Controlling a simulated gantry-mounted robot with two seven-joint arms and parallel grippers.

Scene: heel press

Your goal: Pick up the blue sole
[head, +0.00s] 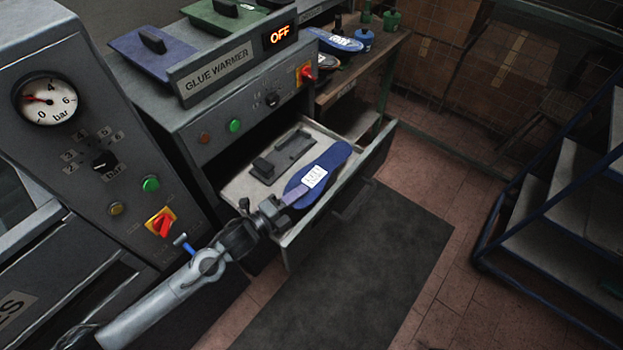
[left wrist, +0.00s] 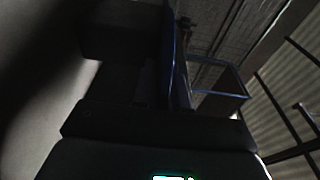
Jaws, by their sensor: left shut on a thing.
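The blue sole (head: 330,162) with a white label lies over the open drawer of the glue warmer, at the drawer's right side. My left gripper (head: 285,203) is at the sole's near end and is shut on it. Whether the sole still rests on the drawer or hangs just above it, I cannot tell. In the dark left wrist view, a thin blue edge (left wrist: 182,70) shows beside the gripper's dark body. My right gripper is not in view.
The open drawer (head: 240,188) holds a grey fixture (head: 285,155). The glue warmer (head: 225,110) reads OFF. A press panel with a gauge (head: 47,100) stands at left. Another blue sole (head: 335,40) lies on the back bench. A shelf rack (head: 560,190) stands right. A dark mat (head: 370,260) covers clear floor.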

